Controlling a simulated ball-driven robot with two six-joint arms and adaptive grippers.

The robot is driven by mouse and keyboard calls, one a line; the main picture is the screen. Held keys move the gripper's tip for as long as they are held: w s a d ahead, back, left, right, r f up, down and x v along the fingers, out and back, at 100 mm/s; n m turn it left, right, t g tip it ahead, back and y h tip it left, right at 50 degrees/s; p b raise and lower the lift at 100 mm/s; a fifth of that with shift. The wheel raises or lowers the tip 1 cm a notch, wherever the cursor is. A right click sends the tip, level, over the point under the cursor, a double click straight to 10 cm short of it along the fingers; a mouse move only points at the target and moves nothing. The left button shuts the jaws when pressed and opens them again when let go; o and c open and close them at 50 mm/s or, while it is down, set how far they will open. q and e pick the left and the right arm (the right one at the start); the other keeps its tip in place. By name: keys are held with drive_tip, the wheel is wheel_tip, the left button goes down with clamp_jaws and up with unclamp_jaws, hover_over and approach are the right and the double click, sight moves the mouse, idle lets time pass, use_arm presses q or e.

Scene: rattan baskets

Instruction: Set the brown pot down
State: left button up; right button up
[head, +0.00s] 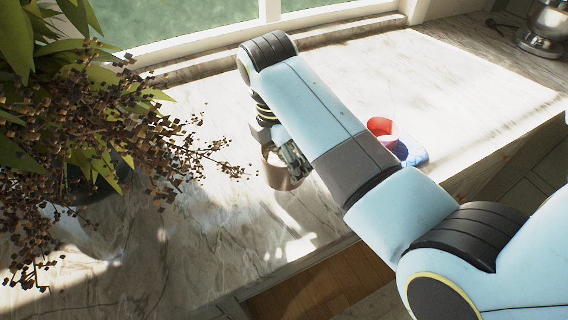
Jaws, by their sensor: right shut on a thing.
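The brown pot (275,177) is a small round container near the middle of the head view, over the marble counter. My right gripper (291,158) reaches down at the pot's right side and is shut on it. The pot looks about upright. I cannot tell whether its base touches the counter. My right forearm and the gripper hide part of its rim and right side. My left gripper is not in view.
The marble counter (215,205) is clear around the pot. A leafy plant (75,120) with dry brown sprigs fills the left side. A red ring-shaped thing (382,128) and a blue thing (412,152) lie behind my arm. A metal bowl (545,28) stands at the far right.

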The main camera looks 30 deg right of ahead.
wheel_tip(320, 180, down, 2)
drive_tip(key=shift+f, duration=0.6)
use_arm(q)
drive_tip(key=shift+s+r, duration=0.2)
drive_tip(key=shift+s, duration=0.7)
use_arm(e)
drive_tip(key=shift+f, duration=0.1)
drive_tip(key=o, duration=1.5)
drive_tip(key=shift+f, duration=0.1)
drive_tip(key=shift+c, duration=0.2)
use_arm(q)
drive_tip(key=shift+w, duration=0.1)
